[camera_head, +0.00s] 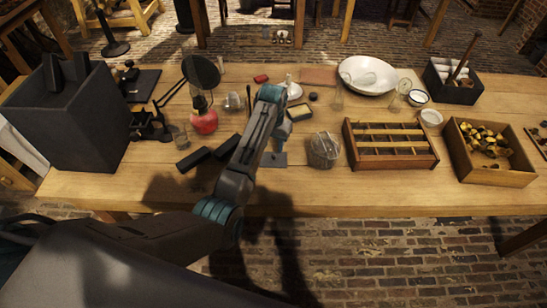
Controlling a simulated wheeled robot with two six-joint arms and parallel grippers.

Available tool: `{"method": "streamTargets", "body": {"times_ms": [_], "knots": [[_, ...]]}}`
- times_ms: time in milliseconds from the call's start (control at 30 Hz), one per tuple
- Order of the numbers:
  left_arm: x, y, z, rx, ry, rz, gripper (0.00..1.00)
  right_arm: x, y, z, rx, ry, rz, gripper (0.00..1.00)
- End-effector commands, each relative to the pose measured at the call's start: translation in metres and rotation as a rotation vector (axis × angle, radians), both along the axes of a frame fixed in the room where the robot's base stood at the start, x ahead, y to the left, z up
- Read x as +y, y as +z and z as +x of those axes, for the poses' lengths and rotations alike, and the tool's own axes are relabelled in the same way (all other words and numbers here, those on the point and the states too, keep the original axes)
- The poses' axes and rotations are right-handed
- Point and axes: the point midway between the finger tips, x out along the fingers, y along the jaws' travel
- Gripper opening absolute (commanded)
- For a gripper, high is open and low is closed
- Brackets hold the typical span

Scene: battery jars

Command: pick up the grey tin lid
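My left arm comes in from the lower left and bends over the table. My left gripper (278,145) hangs below the teal wrist, mostly hidden by the arm, so its fingers cannot be made out. A small flat grey piece (274,159) shows on the table right under it. I cannot tell whether this is the grey tin lid, nor whether the gripper touches it. No other thing is clearly the lid. My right gripper is not in view.
A glass jar (324,150) stands just right of the gripper, and a divided wooden tray (390,162) stands beyond it. Black blocks (194,159) and a red flask (203,118) are to the left. A white basin (367,76) sits behind. The front table strip is clear.

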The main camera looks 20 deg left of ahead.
Motion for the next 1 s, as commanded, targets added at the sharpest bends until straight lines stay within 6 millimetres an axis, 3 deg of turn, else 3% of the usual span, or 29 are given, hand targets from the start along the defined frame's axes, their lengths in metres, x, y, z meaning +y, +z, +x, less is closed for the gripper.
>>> {"method": "streamTargets", "body": {"times_ms": [167,433,733,933,1000], "knots": [[0.000,-0.012,0.000,0.003,0.000,0.000,0.40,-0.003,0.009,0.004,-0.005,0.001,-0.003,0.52],[-0.001,-0.049,0.001,0.002,0.000,0.000,0.40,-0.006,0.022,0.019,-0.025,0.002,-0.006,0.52],[-0.001,-0.055,0.002,-0.001,0.000,0.000,0.40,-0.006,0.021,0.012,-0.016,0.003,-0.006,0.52],[-0.001,-0.055,0.002,-0.001,0.000,0.000,0.03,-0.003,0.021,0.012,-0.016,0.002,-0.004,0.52],[-0.001,-0.055,0.001,-0.001,0.000,0.000,0.00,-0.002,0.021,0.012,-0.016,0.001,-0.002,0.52]]}}
